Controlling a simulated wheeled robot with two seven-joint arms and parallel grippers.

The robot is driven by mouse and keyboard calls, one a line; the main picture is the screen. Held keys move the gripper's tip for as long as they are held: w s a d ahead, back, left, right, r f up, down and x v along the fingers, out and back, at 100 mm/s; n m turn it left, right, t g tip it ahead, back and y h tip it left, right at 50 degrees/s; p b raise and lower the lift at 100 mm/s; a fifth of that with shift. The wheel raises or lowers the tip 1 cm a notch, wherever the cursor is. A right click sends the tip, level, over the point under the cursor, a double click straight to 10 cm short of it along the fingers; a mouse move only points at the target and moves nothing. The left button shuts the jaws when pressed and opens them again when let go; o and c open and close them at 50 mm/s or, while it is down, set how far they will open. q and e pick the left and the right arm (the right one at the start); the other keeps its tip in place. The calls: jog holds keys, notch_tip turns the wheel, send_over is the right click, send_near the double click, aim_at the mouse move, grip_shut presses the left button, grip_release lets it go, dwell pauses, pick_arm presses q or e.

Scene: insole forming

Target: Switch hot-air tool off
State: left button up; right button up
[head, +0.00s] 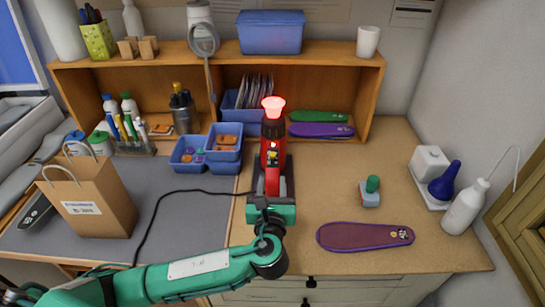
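The hot-air tool (273,133) is red and black and stands upright with its nozzle at the top. The nozzle (273,103) glows bright red, and small marks or lights show on its body. My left gripper (271,176) is at the lower part of the tool, with dark finger parts on both sides of the red body. I cannot tell whether the fingers touch it. The tool's switch cannot be made out. A black cable (165,196) runs left from beside the tool. My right gripper is not in view.
A purple-edged insole (362,237) lies at the front right, and a small green-topped block (370,190) lies behind it. Blue bins (188,155) stand left of the tool, a paper bag (100,207) further left. A wooden shelf (330,73) is behind.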

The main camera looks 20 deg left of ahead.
aim_at(273, 156)
pick_arm(q)
jog(key=p+x, duration=0.1)
jog(key=x, duration=0.7)
jog(key=shift+w, duration=0.1)
jog(key=shift+w+a+f, duration=0.15)
jog(key=shift+w+a, duration=0.05)
jog(key=shift+w, duration=0.35)
grip_shut()
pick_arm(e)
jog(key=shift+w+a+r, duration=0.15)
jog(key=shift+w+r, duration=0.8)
